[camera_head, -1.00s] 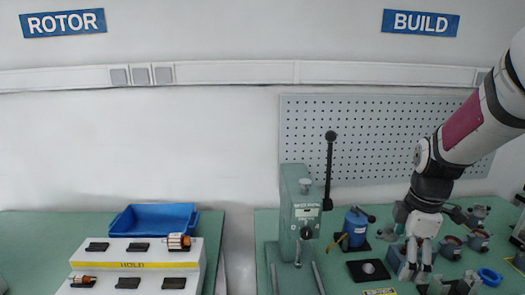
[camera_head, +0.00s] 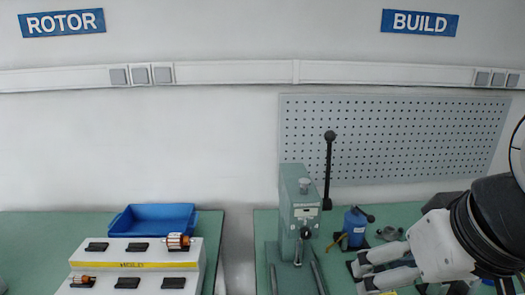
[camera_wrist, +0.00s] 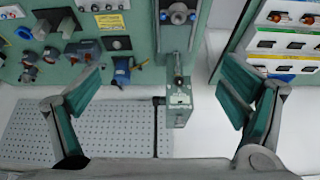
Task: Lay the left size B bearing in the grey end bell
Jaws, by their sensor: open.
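My gripper (camera_head: 363,275) is open and empty at the lower right of the head view, its fingers pointing left. In the wrist view my gripper (camera_wrist: 163,85) has its two green-padded fingers spread wide, with nothing between the pads. No bearing can be told for certain in either view. Several small grey housings stand on the green bench at the upper left of the wrist view, one of them a grey part (camera_wrist: 85,48). I cannot tell which is the grey end bell. My arm hides most of that bench area in the head view.
A green press (camera_head: 300,215) stands left of my gripper, with a blue device (camera_head: 356,227) beside it. A black pad with a silver disc (camera_wrist: 118,43) and a blue ring (camera_wrist: 25,33) lie on the bench. A rotor stand (camera_head: 140,256) and blue bin (camera_head: 155,220) are at left.

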